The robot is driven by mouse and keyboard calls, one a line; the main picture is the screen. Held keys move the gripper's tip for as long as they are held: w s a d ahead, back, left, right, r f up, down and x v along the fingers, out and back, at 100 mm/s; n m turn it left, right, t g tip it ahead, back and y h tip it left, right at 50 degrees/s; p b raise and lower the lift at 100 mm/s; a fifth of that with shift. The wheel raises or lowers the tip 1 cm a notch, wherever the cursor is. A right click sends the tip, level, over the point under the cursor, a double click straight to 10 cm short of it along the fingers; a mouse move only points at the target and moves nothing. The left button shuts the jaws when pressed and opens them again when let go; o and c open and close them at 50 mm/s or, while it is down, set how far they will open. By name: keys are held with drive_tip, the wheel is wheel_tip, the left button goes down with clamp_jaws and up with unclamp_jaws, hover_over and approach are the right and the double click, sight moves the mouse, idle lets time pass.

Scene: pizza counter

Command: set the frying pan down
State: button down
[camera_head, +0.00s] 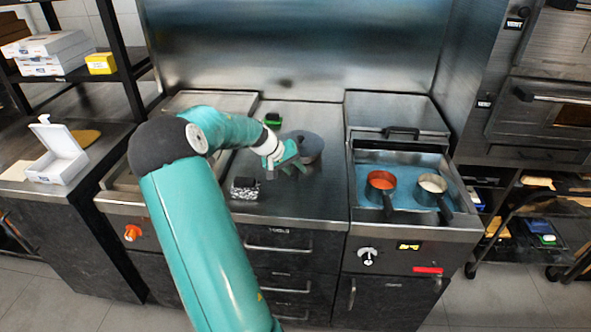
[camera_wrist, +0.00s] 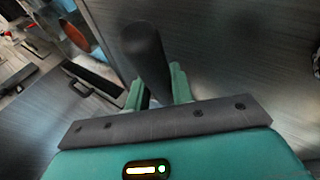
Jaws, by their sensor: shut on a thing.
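The frying pan (camera_head: 308,147) shows in the head view as a dark grey round shape over the middle counter, just beyond my gripper (camera_head: 287,163), which partly hides it. I cannot tell whether its base touches the counter. In the wrist view a dark rounded handle (camera_wrist: 146,48) stands between the two green fingers of my gripper (camera_wrist: 158,90). The fingers are shut on this handle. The rest of the pan cannot be made out in the wrist view.
The steel counter (camera_head: 318,196) is clear in front of the pan. To the right, a blue-floored basin (camera_head: 408,207) holds a red-filled pot (camera_head: 381,183) and a cream-filled pot (camera_head: 432,186).

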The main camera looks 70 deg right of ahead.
drive_tip(key=shift+f, duration=0.1)
drive_tip(key=c, duration=1.2)
unclamp_jaws()
drive_tip(key=v, duration=1.2)
